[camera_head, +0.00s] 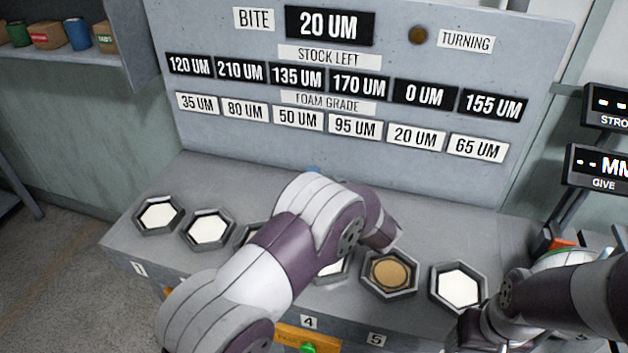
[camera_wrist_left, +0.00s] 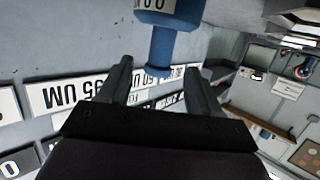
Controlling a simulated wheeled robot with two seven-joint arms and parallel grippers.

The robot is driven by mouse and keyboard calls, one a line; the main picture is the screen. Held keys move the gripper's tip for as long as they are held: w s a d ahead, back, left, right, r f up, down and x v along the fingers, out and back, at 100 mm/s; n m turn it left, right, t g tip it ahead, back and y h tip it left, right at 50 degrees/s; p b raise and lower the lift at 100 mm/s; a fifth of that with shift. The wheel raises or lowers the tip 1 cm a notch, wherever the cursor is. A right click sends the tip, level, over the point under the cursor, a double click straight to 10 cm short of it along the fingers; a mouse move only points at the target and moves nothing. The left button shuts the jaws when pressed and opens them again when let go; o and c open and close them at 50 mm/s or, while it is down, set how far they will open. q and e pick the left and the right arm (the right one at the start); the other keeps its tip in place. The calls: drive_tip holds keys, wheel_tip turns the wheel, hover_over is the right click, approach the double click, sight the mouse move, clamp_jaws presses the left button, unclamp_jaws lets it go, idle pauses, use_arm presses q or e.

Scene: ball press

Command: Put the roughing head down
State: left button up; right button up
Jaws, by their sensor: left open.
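A blue stemmed tool (camera_wrist_left: 170,38), probably the roughing head, shows in the left wrist view at the top middle. It has a wide upper part and a narrower stem ending in a small flange. My left gripper (camera_wrist_left: 158,67) is open, with one finger on each side of the stem and a visible gap to both. In the head view only a small blue bit (camera_head: 313,170) shows behind my left arm, and the left gripper itself is hidden. My right arm reaches in at the lower right; its dark end (camera_head: 466,328) is unclear.
Hexagonal pads (camera_head: 458,286) line the sloped bench; most are white, one is brown (camera_head: 390,271). My left arm covers the middle ones. The label panel (camera_head: 420,180) stands behind. A shelf (camera_head: 70,62) with boxes is at upper left. Displays (camera_head: 598,170) stand at right.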

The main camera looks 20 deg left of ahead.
use_arm(q)
wheel_tip(320, 180, up, 3)
drive_tip(key=s+d+m+t+h, duration=0.1)
drive_tip(key=d+m+h, duration=0.25)
drive_tip(key=h, duration=0.25)
drive_tip(key=s+a+f+m+g+h, duration=0.1)
drive_tip(key=s+a+g, duration=0.1)
drive_tip(key=s, duration=0.7)
drive_tip(key=s+a+f+m+g+h, duration=0.1)
drive_tip(key=s+g, duration=0.4)
drive_tip(key=s, duration=0.5)
drive_tip(key=s+a+f+m+g+h, duration=0.2)
drive_tip(key=s+a, duration=0.3)
drive_tip(key=s, duration=0.5)
drive_tip(key=shift+m+g, duration=0.7)
drive_tip(key=shift+m, duration=0.05)
drive_tip(key=shift+s, duration=0.1)
